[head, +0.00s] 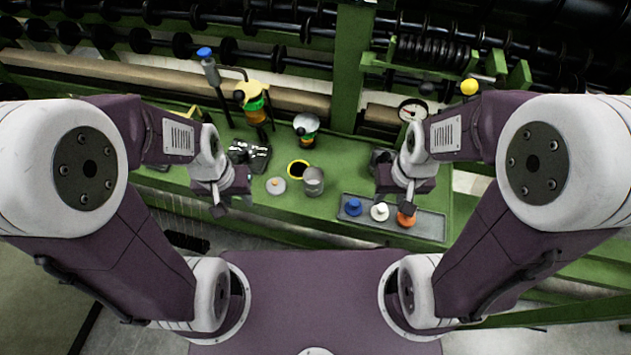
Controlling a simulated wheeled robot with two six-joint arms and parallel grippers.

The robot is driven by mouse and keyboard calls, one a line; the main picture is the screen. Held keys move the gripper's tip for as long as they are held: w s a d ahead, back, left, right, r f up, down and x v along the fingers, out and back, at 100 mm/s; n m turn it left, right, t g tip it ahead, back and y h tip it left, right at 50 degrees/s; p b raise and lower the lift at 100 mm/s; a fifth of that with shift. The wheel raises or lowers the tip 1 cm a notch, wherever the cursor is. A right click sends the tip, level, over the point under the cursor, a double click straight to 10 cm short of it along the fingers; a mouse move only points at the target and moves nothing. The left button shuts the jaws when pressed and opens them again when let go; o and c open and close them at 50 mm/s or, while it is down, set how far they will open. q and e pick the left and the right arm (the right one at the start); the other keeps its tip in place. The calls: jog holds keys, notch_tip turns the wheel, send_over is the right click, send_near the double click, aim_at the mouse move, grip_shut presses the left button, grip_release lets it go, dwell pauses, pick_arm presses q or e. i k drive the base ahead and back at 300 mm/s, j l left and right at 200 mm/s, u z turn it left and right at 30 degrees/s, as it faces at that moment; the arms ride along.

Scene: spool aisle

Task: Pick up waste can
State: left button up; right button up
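A small grey metal can (313,182), which looks like the waste can, stands upright on the green bench (330,208) between my two grippers. Its open top faces up. My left gripper (233,206) hangs over the bench to the left of the can, apart from it. My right gripper (394,202) hangs to the right of the can, over a grey tray (428,222). Both grippers look open and empty, with a gap between their fingers, though they are small in the picture.
The tray holds blue (353,207), white (380,212) and orange (405,218) knobbed pieces. A dial gauge (411,110) and a green post (353,75) stand behind.

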aim_at(313, 176)
jog(key=k+l+u, duration=0.1)
jog(key=u, duration=0.35)
jog(key=k+l+u, duration=0.1)
jog(key=l+u, duration=0.15)
jog(key=u, duration=0.15)
jog(key=k+l+u, duration=0.1)
jog(key=u, duration=0.35)
jog(key=k+l+u, duration=0.1)
jog(key=l+u, duration=0.35)
jog(key=j, duration=0.1)
